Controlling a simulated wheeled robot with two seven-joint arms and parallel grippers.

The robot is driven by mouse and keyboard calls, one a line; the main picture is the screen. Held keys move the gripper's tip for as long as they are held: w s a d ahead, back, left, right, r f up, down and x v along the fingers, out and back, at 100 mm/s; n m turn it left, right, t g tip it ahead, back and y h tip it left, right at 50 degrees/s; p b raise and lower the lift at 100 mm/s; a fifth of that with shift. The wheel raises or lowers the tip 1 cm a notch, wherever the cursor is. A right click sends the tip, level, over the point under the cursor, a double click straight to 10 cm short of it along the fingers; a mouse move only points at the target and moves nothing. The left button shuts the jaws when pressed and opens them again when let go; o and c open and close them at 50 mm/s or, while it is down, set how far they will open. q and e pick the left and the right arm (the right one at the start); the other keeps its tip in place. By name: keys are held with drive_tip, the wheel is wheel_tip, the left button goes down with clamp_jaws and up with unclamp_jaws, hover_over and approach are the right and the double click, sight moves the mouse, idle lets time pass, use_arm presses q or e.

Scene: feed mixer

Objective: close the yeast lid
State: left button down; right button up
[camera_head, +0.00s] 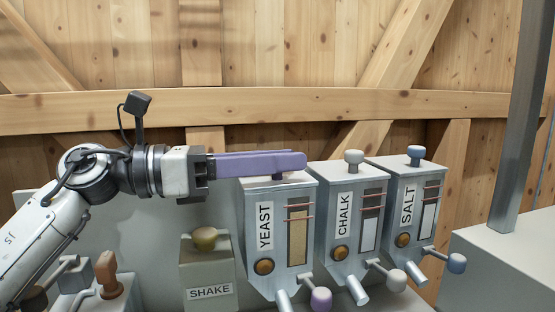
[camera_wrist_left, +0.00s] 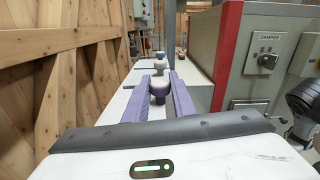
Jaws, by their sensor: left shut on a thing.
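The grey yeast box (camera_head: 258,262) stands left of the chalk and salt boxes. My left gripper (camera_head: 300,162) reaches in level from the left, its long purple fingers just above the top of this box. In the left wrist view my fingers (camera_wrist_left: 160,80) stand on either side of the yeast lid's knob (camera_wrist_left: 159,88) and are shut on it. In the head view the fingers hide most of the knob. The yeast lid (camera_head: 293,178) shows as a pale strip at the box top; I cannot tell whether it is fully down. My right gripper is not in view.
The chalk box (camera_head: 325,228) and salt box (camera_head: 380,215) stand to the right, each with a knob on top. A shake box (camera_head: 196,268) stands left, below my arm. Levers and spouts stick out at the boxes' fronts. A grey post (camera_head: 519,120) rises at the right.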

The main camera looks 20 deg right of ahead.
use_arm(q)
drive_tip(key=shift+s+f, duration=0.1)
drive_tip(key=shift+f, duration=0.15)
drive_tip(key=c, duration=1.5)
unclamp_jaws()
drive_tip(key=shift+r, duration=0.1)
drive_tip(key=shift+r, duration=0.1)
wheel_tip(320, 180, up, 10)
drive_tip(key=shift+f+p, duration=0.1)
drive_tip(key=shift+p, duration=0.6)
